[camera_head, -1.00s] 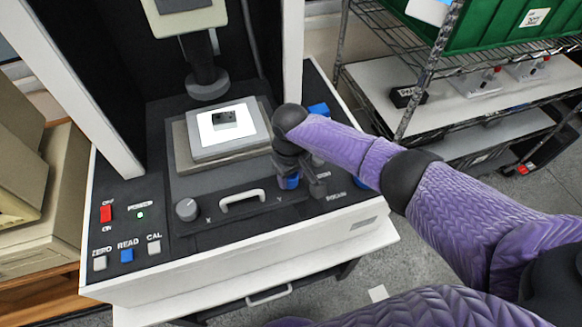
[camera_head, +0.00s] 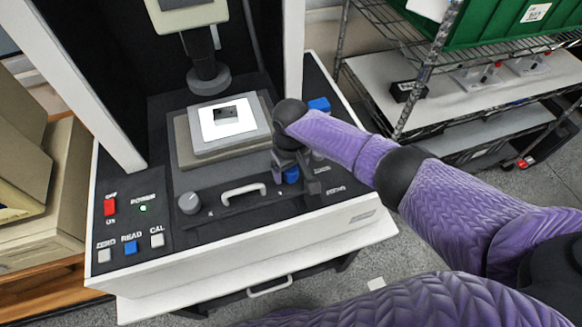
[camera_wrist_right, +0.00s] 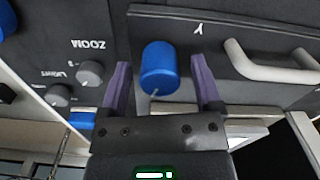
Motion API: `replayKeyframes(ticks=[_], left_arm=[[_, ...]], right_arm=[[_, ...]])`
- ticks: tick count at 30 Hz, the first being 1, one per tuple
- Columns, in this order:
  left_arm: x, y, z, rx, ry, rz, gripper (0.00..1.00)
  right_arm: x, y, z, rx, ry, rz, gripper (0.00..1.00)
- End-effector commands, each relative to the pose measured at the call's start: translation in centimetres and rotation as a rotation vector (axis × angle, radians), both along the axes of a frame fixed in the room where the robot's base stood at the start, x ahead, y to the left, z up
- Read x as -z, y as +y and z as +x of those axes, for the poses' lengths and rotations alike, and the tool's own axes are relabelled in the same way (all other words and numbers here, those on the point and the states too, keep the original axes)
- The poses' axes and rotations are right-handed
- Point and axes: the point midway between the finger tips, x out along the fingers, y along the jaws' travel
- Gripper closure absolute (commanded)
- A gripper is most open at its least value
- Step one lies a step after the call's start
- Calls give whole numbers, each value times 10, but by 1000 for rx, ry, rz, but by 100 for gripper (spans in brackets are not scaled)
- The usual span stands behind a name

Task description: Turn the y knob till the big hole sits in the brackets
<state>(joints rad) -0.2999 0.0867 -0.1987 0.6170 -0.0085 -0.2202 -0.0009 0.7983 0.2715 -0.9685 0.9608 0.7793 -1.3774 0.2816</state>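The blue Y knob (camera_wrist_right: 159,68) stands out from the machine's front panel, with a pale mark on its rim. In the right wrist view it sits between the two purple fingers of my right gripper (camera_wrist_right: 162,88), with a gap on both sides. The fingers are open and hold nothing. In the head view the right gripper (camera_head: 294,172) hangs over the Y knob (camera_head: 291,175) and partly hides it. A small dark part (camera_head: 225,113) lies on the bright plate of the stage (camera_head: 190,158). Its holes and any brackets cannot be made out. My left gripper is out of view.
A grey X knob (camera_head: 190,203) and a pale handle (camera_head: 244,192) lie left of the Y knob. The grey zoom knob (camera_wrist_right: 90,73) is close beside the gripper. ZERO, READ and CAL buttons (camera_head: 131,248) are at front left. A wire shelf (camera_head: 425,75) stands at right.

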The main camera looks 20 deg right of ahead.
Motion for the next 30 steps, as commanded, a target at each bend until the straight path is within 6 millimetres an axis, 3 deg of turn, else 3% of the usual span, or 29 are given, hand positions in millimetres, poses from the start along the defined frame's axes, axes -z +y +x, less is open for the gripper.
replayKeyframes(ticks=[8,11,18,21,30], left_arm=[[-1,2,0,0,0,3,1],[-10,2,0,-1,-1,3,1],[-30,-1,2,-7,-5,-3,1],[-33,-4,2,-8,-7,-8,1],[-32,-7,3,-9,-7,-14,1]], right_arm=[[-1,0,0,0,2,0,16],[-18,0,0,0,0,0,16],[-79,0,0,-2,-2,0,16],[-93,0,0,0,0,-1,16],[-99,0,0,0,2,-1,16]])
